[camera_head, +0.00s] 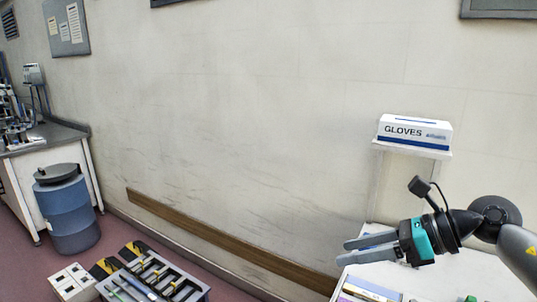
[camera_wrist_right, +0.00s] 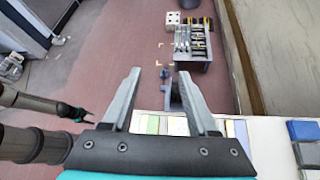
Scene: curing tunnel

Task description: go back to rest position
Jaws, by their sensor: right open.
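My right gripper (camera_head: 343,252) reaches in from the right in the camera_head view, above the white table (camera_head: 450,280). Its two grey fingers are apart and point left, with nothing between them. In the right wrist view the gripper (camera_wrist_right: 160,74) is also open and empty, over the table's edge and the floor. A dark arm with a small teal part comes in from the left in the right wrist view; it looks like my left arm, with its gripper (camera_wrist_right: 82,114) small and its fingers unclear. My left gripper does not show in the camera_head view.
Coloured flat items (camera_head: 368,288) lie on the table under my right gripper. A gloves box (camera_head: 414,130) sits on a wall shelf behind. A grey tool tray (camera_head: 165,280) and a blue drum (camera_head: 70,212) stand left.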

